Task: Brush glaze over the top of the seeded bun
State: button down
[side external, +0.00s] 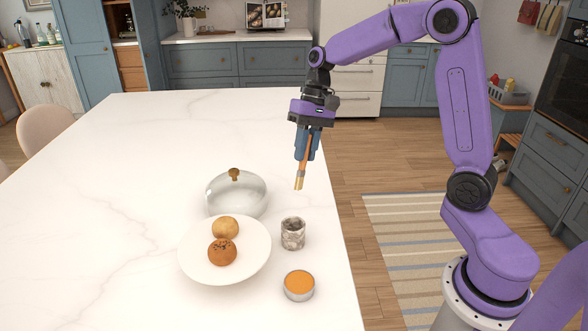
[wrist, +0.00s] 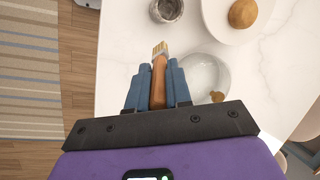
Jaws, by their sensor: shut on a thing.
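The seeded bun (side external: 222,252), brown with dark specks on top, sits on a white plate (side external: 196,268) in front of a paler plain bun (side external: 225,228). My gripper (side external: 305,157) is shut on a brush with a wooden handle (wrist: 158,82) and pale bristles (side external: 298,184). It holds the brush bristles down, in the air above the counter's right edge, away from the bun. A round metal tin of orange glaze (side external: 299,283) stands right of the plate. The seeded bun and the tin are outside the wrist view.
A grey mottled cup (side external: 293,234) stands between plate and counter edge; it also shows in the wrist view (wrist: 166,10). A clear dome with a brown knob (side external: 236,192) stands behind the plate. The marble counter (side external: 110,180) is clear to the left.

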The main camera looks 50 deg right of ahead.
jog(key=a+r, duration=0.4)
jog(key=a, duration=0.8)
jog(key=a+r, duration=0.3)
jog(key=a, duration=0.9)
jog(key=shift+s+a+f, duration=0.1)
jog(key=shift+f, duration=1.3)
jog(key=shift+s+a+f, duration=0.1)
jog(key=shift+f, duration=1.3)
jog(key=shift+f, duration=0.85)
jog(key=shift+d, duration=0.1)
